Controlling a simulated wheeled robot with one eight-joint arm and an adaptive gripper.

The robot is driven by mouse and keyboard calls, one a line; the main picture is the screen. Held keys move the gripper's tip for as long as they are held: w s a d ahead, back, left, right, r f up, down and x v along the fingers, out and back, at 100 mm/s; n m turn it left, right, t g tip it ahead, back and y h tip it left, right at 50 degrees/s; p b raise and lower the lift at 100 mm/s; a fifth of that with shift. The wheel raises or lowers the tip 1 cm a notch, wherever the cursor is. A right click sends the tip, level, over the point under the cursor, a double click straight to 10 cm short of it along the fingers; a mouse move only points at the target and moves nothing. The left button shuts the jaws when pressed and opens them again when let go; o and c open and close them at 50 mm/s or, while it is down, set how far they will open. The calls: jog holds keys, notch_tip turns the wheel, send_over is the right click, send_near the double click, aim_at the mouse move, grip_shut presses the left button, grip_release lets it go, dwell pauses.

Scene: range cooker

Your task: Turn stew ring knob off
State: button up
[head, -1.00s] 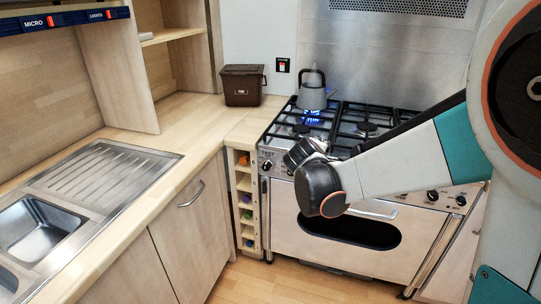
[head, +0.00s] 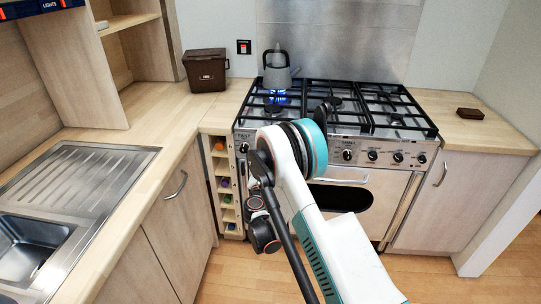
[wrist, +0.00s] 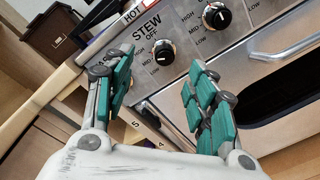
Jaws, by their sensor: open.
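In the head view my arm covers the panel where this knob appears to be, and the fingertips are not clear there.
Another knob (wrist: 217,17) sits to the right, above the oven door handle (wrist: 287,42). A grey kettle (head: 278,70) stands on the back left burner with a blue flame (head: 277,98) under it. A brown bin (head: 205,70) is on the worktop. The wooden floor is open at right.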

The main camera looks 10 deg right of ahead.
jog(key=w+d+f+b, duration=0.1)
jog(key=w+b, duration=0.1)
jog(key=w, duration=0.4)
jog(key=w+d+f+n+b, duration=0.1)
jog(key=w+d+f+b, duration=0.1)
jog(key=w, duration=0.4)
jog(key=shift+d+f, duration=0.15)
jog(key=shift+d, duration=0.1)
jog(key=shift+w, duration=0.1)
jog(key=c, duration=1)
